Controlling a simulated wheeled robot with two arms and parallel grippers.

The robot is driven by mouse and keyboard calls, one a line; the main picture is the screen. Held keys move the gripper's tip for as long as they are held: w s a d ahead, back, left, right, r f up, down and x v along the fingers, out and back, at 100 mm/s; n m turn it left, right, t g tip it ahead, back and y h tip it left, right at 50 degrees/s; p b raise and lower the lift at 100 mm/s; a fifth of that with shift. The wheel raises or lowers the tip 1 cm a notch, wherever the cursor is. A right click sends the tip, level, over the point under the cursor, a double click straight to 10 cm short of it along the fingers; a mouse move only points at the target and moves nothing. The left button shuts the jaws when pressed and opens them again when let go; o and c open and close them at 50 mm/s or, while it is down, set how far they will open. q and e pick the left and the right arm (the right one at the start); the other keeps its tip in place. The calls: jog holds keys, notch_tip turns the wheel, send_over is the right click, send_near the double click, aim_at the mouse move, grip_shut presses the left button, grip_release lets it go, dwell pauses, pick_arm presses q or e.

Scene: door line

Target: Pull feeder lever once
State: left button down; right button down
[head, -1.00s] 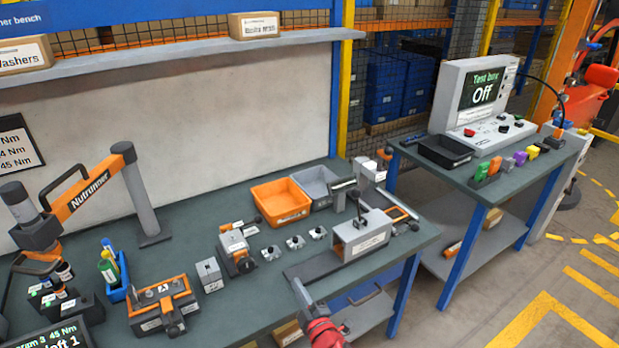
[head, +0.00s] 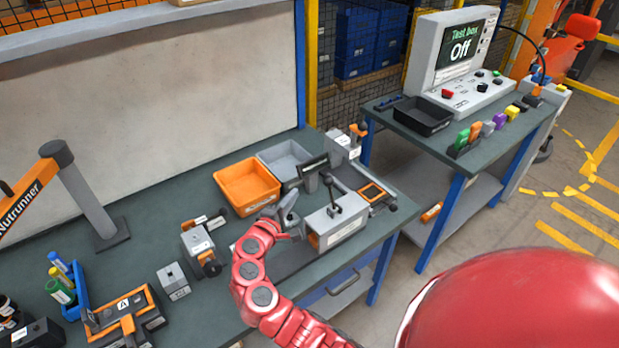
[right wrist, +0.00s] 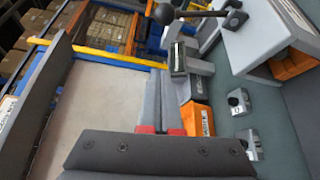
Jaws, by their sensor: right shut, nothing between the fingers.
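The feeder is a grey box (head: 338,229) with a white label, near the front right of the bench. Its lever (head: 329,184) has a dark round knob and stands up from the box. My right gripper (head: 291,208) is shut and empty, just left of the feeder and apart from the lever. In the right wrist view the lever (right wrist: 200,16) crosses the top, with its black knob towards the left. The grey feeder box (right wrist: 265,40) is at the upper right there, and my closed fingers (right wrist: 160,125) are at the lower middle. My left gripper is not in view.
An orange bin (head: 246,187) and a grey bin (head: 283,161) stand behind the gripper. A dark post with a crossbar (head: 313,164) rises behind the feeder. A clamp fixture (head: 201,250) sits to the left. A test box (head: 460,60) reading Off stands on the right table.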

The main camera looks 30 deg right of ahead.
aim_at(331, 194)
jog(key=w+d+p, duration=0.1)
jog(key=d+p, duration=0.5)
jog(key=d, duration=0.3)
jog(key=shift+w+d+f, duration=0.15)
jog(key=shift+w, duration=0.25)
dwell(0.4)
